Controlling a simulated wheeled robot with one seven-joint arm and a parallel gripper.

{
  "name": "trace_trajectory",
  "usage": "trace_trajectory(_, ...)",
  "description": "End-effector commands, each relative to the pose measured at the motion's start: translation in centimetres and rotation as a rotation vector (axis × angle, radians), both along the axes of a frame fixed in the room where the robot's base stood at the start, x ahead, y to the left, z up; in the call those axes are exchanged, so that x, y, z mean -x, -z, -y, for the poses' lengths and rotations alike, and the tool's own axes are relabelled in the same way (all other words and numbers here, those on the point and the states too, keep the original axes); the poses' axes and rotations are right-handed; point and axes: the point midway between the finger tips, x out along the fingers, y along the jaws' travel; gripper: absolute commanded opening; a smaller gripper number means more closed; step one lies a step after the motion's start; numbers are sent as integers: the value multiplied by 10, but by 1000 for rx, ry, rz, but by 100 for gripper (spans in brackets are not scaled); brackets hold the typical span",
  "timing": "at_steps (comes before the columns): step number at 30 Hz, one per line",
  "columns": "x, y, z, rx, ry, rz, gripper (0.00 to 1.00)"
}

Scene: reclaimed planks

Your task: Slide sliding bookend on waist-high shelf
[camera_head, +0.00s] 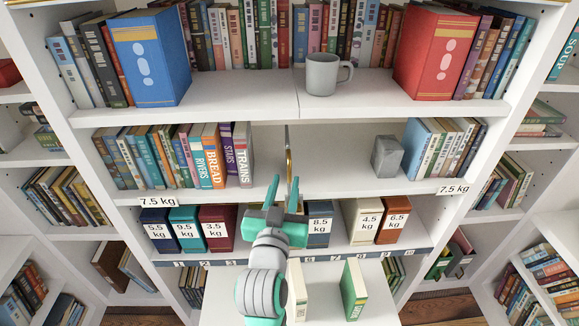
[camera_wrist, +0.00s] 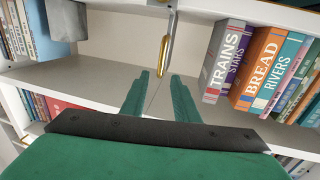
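The waist-high shelf (camera_head: 330,185) is the middle white board, with 7.5 kg labels on its front edge. The bookend (camera_head: 287,137) looks like a thin upright plate, seen edge-on near the shelf's middle, with a brass handle (camera_head: 289,163) on its front. In the wrist view the handle (camera_wrist: 163,60) and grey plate (camera_wrist: 176,12) stand ahead of the fingers. My gripper (camera_head: 282,193) is open and empty in front of the shelf, close below the handle in the picture. Its two green fingers also show in the wrist view (camera_wrist: 160,95), apart. Whether they touch the handle cannot be told, but the handle appears beyond them.
Several books (camera_head: 210,157), including TRAINS, stand left of the bookend, with a gap between. A grey block (camera_head: 387,157) stands against more books (camera_head: 440,150) at right. The shelf between bookend and block is clear. A mug (camera_head: 322,74) stands above; weight-labelled boxes (camera_head: 184,228) stand below.

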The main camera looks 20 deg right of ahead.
Motion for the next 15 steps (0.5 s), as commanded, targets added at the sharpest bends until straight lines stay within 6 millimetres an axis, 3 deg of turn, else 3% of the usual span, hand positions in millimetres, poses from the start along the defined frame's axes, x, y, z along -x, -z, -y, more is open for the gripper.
trace_trajectory(9,-48,-1,26,0,2,1,28)
trace_trajectory(15,-63,0,34,0,2,0,28)
